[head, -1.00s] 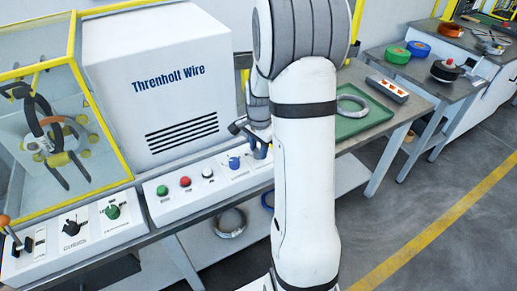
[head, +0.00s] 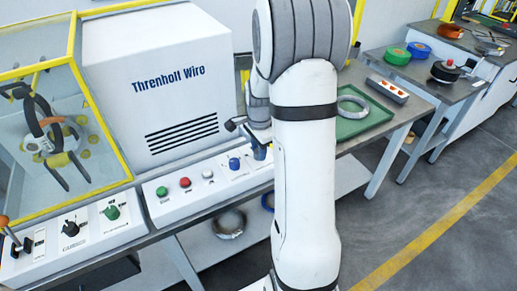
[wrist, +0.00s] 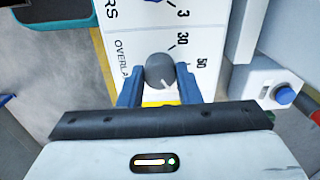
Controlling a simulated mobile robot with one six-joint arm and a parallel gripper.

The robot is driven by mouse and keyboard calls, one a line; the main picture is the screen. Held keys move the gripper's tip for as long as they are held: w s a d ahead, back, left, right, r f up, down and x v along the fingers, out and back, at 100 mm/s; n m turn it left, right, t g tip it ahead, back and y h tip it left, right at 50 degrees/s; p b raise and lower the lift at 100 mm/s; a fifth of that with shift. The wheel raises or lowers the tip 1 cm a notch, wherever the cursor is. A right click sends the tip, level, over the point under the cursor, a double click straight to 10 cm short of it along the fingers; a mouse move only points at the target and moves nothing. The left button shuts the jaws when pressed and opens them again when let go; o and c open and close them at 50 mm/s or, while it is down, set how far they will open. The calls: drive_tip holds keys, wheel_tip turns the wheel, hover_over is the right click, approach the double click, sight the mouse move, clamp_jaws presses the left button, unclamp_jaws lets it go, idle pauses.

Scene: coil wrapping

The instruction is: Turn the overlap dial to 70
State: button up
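The overlap dial is a round grey knob (wrist: 159,70) with a white pointer line, seen in the wrist view on a white panel. Marks 30 and 50 show at its right. The pointer slants to the lower right, below the 50; any label there is hidden by my gripper. My gripper (wrist: 160,76) has one blue finger on each side of the knob, and both appear to touch it. In the head view my gripper (head: 259,152) is at the right end of the control panel, beside the blue dial (head: 235,163), and hides the overlap dial.
Green (head: 162,191), red (head: 185,183) and white (head: 207,174) buttons sit left on the same panel (head: 190,209). The white machine housing (head: 160,80) rises behind it. A green tray (head: 372,124) with a wire coil lies to the right.

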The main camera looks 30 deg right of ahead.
drive_tip(key=o, duration=0.4)
drive_tip(key=shift+o, duration=0.2)
drive_tip(key=shift+r, duration=0.1)
wheel_tip(320, 180, up, 8)
drive_tip(key=shift+s+f, duration=0.1)
drive_tip(key=shift+f, duration=0.05)
idle(0.4)
drive_tip(key=s+a+r+n+t, duration=0.1)
drive_tip(key=s+a+r+n, duration=0.2)
drive_tip(key=s+a+n, duration=0.4)
drive_tip(key=s+a+r+n+t, duration=0.1)
drive_tip(key=s+a+r+n, duration=0.2)
drive_tip(key=s+a+n, duration=0.4)
drive_tip(key=s+n, duration=0.3)
drive_tip(key=s, duration=0.2)
drive_tip(key=shift+a+r+p, duration=0.15)
drive_tip(key=shift+r+p, duration=0.2)
